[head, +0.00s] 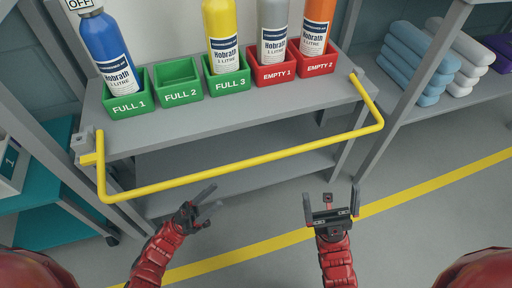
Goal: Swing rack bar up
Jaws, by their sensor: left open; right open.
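The yellow rack bar (240,165) runs across the front of the grey rack shelf (150,123). Its side arms meet brackets at the left and right ends of the shelf, and its long front part hangs out before the shelf's front edge. My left gripper (211,199) is open and empty, just below the bar in the picture, left of its middle. My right gripper (331,199) is open and empty, below the bar's right half. Neither gripper is seen to touch the bar.
Green holders (181,92) and red holders (274,70) line the shelf. A blue bottle (107,45), yellow bottle (221,30), grey bottle (272,30) and orange bottle (316,28) stand in holders; FULL 2 is empty. Rolled towels (420,60) lie on a shelf at right.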

